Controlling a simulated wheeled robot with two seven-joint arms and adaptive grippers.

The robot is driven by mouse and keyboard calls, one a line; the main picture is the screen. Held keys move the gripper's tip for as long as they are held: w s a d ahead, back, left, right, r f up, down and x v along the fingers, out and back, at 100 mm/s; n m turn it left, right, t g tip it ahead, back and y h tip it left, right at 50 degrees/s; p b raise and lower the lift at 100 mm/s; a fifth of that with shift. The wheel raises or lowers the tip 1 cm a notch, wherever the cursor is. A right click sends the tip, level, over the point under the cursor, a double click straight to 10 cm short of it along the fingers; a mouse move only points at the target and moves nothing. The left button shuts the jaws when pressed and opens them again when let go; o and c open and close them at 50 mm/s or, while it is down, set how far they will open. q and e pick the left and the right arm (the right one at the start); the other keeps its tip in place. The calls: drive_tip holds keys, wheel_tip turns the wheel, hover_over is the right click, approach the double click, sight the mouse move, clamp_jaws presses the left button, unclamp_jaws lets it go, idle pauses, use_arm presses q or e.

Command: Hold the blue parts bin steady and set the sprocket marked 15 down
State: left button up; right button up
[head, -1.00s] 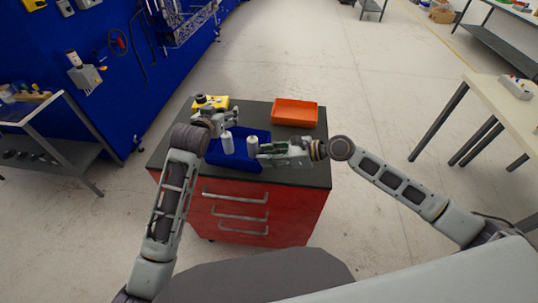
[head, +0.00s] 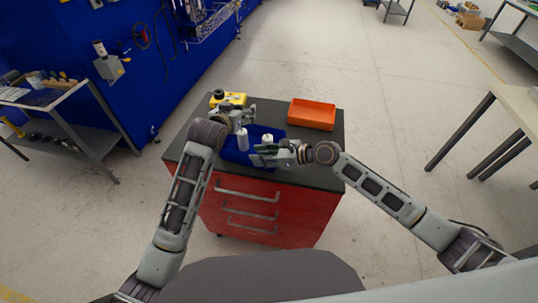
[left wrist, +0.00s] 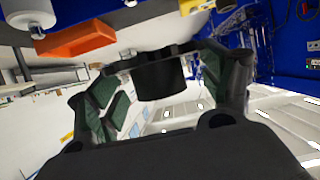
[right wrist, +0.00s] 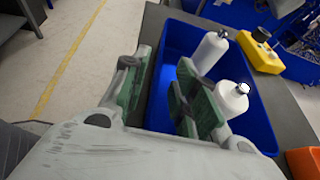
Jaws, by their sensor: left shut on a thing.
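The blue parts bin (right wrist: 252,122) stands on the dark cabinet top and holds two white bottles (right wrist: 212,50) (right wrist: 232,98). My right gripper (right wrist: 162,92) is open, with one finger outside the bin wall and one inside; it also shows in the head view (head: 262,155). My left gripper (head: 246,112) is above the back of the bin, near the yellow box. In the left wrist view it is shut on a dark round part (left wrist: 160,78), taken as the sprocket. Its 15 mark cannot be seen.
A yellow box (head: 236,99) with a black part at its left lies at the back left of the cabinet top (head: 330,150). An orange tray (head: 312,115) lies at the back right. Bare dark surface shows around the tray and along the right edge.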

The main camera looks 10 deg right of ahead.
drive_tip(key=shift+x, duration=1.9)
drive_tip(key=shift+c, duration=0.3)
clamp_jaws()
